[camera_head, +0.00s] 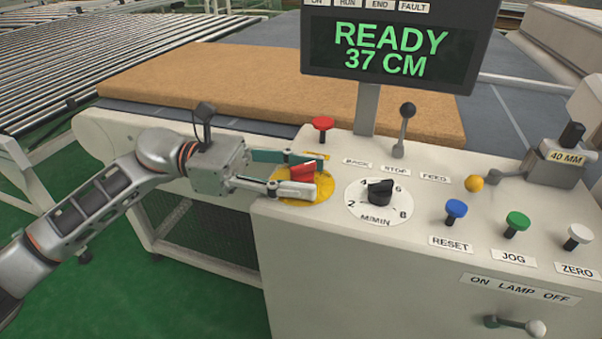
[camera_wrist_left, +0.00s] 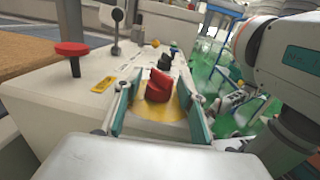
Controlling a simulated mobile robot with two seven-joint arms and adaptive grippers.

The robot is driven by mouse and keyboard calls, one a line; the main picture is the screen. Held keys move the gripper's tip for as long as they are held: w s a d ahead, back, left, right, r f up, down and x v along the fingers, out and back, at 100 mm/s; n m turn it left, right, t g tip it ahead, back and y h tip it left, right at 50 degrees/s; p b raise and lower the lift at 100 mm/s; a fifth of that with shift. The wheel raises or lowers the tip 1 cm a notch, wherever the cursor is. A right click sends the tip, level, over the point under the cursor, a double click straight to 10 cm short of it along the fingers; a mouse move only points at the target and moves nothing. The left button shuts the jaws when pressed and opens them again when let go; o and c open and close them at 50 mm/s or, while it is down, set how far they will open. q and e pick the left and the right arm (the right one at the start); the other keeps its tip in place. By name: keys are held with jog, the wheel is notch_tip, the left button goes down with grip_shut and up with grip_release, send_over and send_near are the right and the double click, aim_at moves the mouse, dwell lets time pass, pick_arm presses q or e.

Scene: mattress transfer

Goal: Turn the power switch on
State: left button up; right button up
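The power switch looks to be the red rotary knob (camera_head: 302,171) on a round yellow plate (camera_head: 322,190) at the left end of the console top. My left gripper (camera_head: 300,175) reaches it from the left, with one finger on each side of the knob. In the left wrist view the red knob (camera_wrist_left: 158,86) stands between the spread fingers, with a visible gap on both sides. The gripper is open around it. Part of the knob is hidden by the near finger in the head view. My right gripper is not seen.
A red mushroom button (camera_head: 323,124) stands just behind the knob. A black speed dial (camera_head: 380,192) sits close to its right. A display (camera_head: 390,50) reads READY 37 CM. A lever (camera_head: 403,130) and several coloured buttons stand farther right. A brown mattress slab (camera_head: 230,80) lies behind.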

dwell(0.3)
pick_arm(q)
jog(key=v, duration=1.2)
